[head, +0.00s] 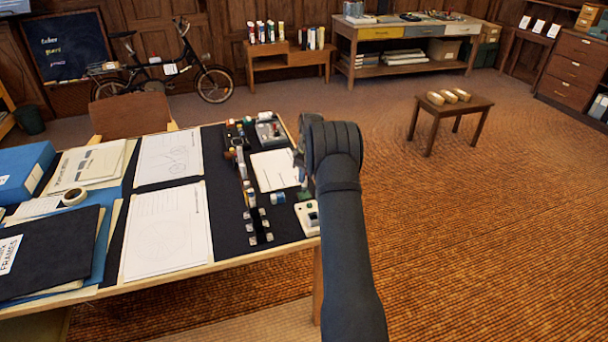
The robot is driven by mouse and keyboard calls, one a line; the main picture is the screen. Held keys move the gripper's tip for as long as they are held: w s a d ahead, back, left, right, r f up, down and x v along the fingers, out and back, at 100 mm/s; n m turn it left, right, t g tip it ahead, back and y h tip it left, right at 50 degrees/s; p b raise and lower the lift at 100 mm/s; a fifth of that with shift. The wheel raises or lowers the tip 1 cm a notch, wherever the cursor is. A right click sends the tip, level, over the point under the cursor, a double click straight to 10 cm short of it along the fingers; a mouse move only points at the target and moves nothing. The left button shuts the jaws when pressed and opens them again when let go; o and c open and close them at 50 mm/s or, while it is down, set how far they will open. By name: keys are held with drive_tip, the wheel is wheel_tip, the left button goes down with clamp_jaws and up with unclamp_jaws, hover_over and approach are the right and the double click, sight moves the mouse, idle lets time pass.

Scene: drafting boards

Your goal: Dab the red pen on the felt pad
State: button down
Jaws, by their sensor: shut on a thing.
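My gripper (302,168) is over the right part of the drafting table, partly hidden behind my own dark arm. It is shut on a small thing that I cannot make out. I cannot pick out the red pen for certain. Small reddish items lie in the dark strip at the table's far end, too small to name. A small dark green patch (305,195) lies just below my gripper; I cannot tell if it is the felt pad. I cannot tell whether the held thing touches anything.
A white device (307,217) sits at the table's right edge. A blank sheet (274,170) lies left of my gripper. Several small blocks and jars (255,215) line the dark mat. Two drawing sheets (168,230) and blue folders (25,170) cover the left.

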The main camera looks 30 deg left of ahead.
drive_tip(key=shift+f, duration=0.7)
idle(1.5)
drive_tip(key=shift+r, duration=0.1)
drive_tip(key=shift+r, duration=0.55)
drive_tip(key=shift+f, duration=0.55)
idle(1.7)
drive_tip(key=shift+r, duration=3.45)
